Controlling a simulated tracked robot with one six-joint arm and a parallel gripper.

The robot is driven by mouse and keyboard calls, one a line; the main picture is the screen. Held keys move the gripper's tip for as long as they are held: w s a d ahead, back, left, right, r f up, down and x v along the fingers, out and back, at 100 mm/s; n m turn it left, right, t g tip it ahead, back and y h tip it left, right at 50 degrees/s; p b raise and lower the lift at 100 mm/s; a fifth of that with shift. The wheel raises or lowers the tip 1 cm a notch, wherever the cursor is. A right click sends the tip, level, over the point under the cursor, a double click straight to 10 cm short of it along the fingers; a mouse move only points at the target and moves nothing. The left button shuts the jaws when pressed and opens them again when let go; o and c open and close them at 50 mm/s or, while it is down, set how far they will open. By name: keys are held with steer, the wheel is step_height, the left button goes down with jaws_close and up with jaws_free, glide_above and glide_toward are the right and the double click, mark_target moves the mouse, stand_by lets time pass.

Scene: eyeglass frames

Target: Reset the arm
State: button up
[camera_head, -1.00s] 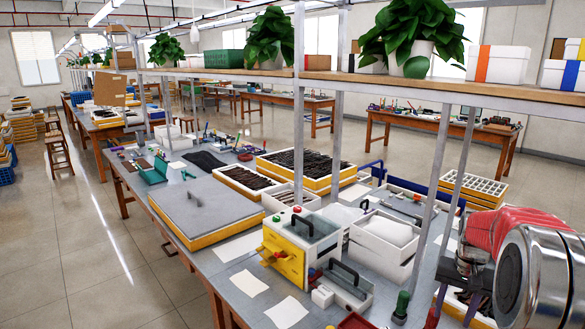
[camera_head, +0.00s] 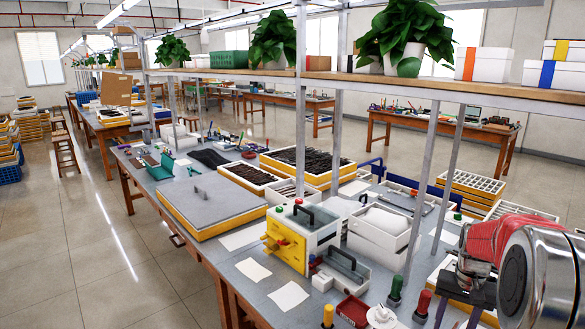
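My arm enters at the lower right, with a shiny metal link and red wrapping. My gripper (camera_head: 458,312) is the dark part below and left of that link, over the right part of the workbench (camera_head: 232,266). Its two dark fingers stand apart with nothing visible between them, and their tips are close to the bottom edge of the picture. I cannot tell its height above the bench.
A yellow-and-white box (camera_head: 290,245), a grey-lidded case (camera_head: 208,203), white bins (camera_head: 378,237), a red tray (camera_head: 353,309) and a green-handled tool (camera_head: 396,288) crowd the bench. A shelf (camera_head: 455,88) on metal posts crosses above. Open floor (camera_head: 75,265) lies left.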

steer(key=s+a+r+n+t, duration=0.3)
steer(key=s+a+r, duration=0.4)
steer(key=s+a, duration=0.4)
steer(key=s+a+r+n+t, duration=0.2)
steer(key=s+a+r, duration=0.5)
steer(key=s+a, duration=0.4)
steer(key=a+n, duration=0.1)
steer(key=a, duration=0.1)
steer(key=shift+s+a+r+t, duration=0.3)
steer(key=shift+a+r+t, duration=0.1)
